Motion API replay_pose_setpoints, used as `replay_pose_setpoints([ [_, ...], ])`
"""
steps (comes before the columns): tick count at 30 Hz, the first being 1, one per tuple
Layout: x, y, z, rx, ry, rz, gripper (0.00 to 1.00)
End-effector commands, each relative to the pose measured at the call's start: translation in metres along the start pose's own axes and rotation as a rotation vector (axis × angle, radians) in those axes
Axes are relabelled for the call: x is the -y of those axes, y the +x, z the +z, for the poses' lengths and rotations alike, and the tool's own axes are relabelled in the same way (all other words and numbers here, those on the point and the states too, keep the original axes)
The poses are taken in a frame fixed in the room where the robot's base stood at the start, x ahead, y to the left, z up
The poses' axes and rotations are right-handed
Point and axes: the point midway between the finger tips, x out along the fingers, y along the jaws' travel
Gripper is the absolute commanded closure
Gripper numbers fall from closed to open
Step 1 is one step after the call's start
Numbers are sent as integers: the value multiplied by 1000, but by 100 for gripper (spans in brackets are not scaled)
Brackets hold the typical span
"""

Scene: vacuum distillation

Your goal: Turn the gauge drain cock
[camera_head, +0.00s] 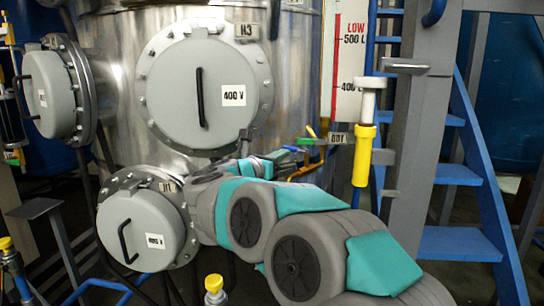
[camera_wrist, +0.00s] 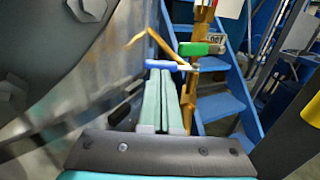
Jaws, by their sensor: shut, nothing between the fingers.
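My gripper (camera_wrist: 164,73) is shut and empty, its pale green fingers side by side. In the wrist view its tips are at a small blue lever handle (camera_wrist: 168,65); I cannot tell whether they touch it. A green handle (camera_wrist: 197,48) sits just beyond, on a brass-coloured vertical pipe (camera_wrist: 190,92), with a tag (camera_wrist: 216,38) beside it. I cannot tell which handle is the gauge drain cock. In the head view, the tag (camera_head: 338,139) and green handle (camera_head: 305,141) show beyond my arm, which hides most of my gripper.
The steel vessel (camera_head: 110,125) with round grey covers (camera_head: 205,85) stands close on the left. A gauge scale board (camera_head: 350,60) is above the fittings. A yellow-handled fitting (camera_head: 364,150) and blue stairs (camera_head: 455,175) are to the right.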

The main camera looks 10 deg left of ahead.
Motion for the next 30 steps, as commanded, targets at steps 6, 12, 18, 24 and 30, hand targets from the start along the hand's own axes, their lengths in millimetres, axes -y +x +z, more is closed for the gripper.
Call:
replay_pose_setpoints([
  [6, 0, 9, 1, 0, 1, 0, 100],
  [12, 0, 9, 0, 0, 1, 0, 100],
  [18, -1, 12, -2, 0, 5, 1, 100],
  [24, -5, 25, -1, 2, 4, -28, 100],
  [30, -10, 32, 4, 7, -2, -107, 100],
])
